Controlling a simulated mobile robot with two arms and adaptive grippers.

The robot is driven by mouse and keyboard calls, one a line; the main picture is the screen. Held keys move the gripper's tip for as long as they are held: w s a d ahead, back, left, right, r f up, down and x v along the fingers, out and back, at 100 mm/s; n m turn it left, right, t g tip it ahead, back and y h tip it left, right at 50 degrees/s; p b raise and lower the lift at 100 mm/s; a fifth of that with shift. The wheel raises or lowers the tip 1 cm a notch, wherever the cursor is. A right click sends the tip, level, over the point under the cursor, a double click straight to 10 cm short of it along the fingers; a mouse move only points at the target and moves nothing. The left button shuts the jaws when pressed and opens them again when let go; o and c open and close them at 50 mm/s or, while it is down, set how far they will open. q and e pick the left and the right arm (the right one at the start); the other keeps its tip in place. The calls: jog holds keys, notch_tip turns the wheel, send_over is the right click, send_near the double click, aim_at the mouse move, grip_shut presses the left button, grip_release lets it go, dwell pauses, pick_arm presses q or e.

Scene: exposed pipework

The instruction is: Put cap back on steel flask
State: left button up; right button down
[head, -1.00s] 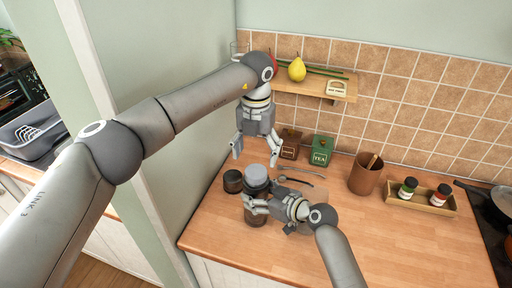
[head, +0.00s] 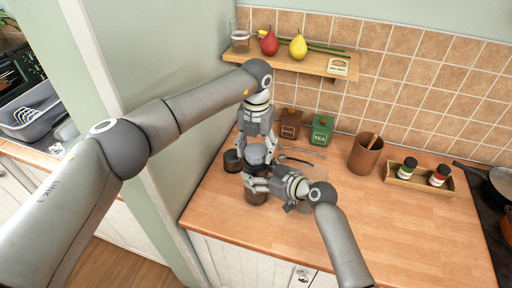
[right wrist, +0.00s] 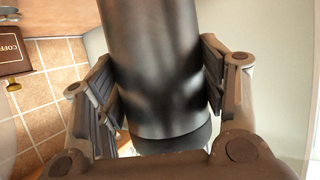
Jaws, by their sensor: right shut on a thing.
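A dark cylindrical flask (head: 256,197) stands upright on the counter, with a light grey round top piece (head: 257,149). My right gripper (head: 254,184) is shut on the flask's side. In the right wrist view its pads press both sides of the dark, shiny flask body (right wrist: 155,65). My left gripper (head: 257,150) points down from above, with its fingers on either side of the grey top. I cannot tell whether they touch it. Whether the grey top is the cap, and how it sits on the flask, is unclear.
A short dark round container (head: 232,161) stands close to the flask's left. Brown (head: 290,131) and green (head: 321,130) canisters are behind. A brown cup (head: 365,154) and spice tray (head: 420,182) are at right. A shelf (head: 290,64) overhangs the back. The front right counter is clear.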

pick_arm(q)
jog(key=c, duration=0.6)
jog(key=o, duration=1.2)
notch_tip(320, 180, up, 12)
pick_arm(e)
jog(key=shift+c, duration=1.1)
grip_release()
